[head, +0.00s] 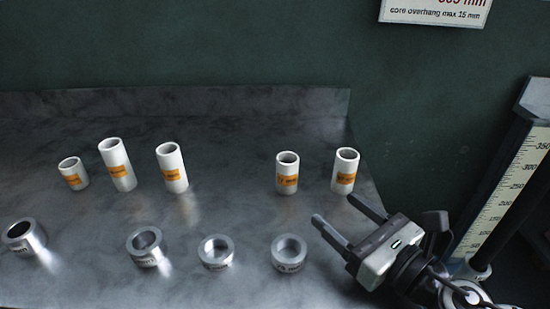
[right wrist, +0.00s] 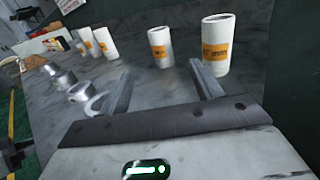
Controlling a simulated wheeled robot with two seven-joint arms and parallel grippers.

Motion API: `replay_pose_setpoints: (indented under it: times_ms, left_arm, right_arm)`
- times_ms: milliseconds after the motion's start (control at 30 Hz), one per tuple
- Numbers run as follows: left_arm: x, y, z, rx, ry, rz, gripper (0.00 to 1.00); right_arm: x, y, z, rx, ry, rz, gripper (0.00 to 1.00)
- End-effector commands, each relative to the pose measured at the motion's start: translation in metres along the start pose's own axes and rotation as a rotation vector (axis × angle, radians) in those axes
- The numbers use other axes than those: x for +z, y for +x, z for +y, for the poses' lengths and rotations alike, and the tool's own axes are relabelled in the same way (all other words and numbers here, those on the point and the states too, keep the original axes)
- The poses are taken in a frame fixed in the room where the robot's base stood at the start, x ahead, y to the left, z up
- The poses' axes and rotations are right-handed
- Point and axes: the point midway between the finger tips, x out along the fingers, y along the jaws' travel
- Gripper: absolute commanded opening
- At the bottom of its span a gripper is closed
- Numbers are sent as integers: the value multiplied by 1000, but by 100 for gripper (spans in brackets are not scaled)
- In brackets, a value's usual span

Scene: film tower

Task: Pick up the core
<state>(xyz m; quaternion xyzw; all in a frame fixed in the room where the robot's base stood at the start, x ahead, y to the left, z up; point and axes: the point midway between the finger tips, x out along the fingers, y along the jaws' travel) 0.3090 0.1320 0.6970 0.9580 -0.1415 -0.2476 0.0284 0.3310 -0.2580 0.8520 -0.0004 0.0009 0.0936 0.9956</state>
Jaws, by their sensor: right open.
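Several white cores with orange labels stand upright on the grey metal table. The rightmost core (head: 345,170) is tall, and a shorter core (head: 287,172) stands to its left. In the right wrist view the rightmost core (right wrist: 217,45) is just beyond the right finger, and the shorter core (right wrist: 161,48) is beyond the gap between the fingers. My right gripper (head: 334,208) is open and empty, in front of these two cores, its fingers pointing up and left.
Three more cores (head: 117,165) stand at the left. Several metal rings (head: 216,252) sit in a front row, one ring (head: 289,253) left of my right gripper. A scale post (head: 510,185) stands at the right. Bare table (head: 235,165) lies between the core groups.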

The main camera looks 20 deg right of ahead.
Motion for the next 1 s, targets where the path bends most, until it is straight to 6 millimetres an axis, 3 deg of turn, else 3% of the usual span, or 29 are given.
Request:
replay_pose_setpoints:
  times_ms: [167,800,1000]
  left_arm:
    - [-6,-2,1,0,-1,2,37]
    - [-6,-10,2,-4,-23,-47,37]
    - [-8,-8,1,-5,-23,-45,37]
  right_arm:
    - [3,8,0,1,1,-4,65]
    - [2,97,-1,-2,0,-3,65]
    - [1,108,0,-1,1,-1,65]
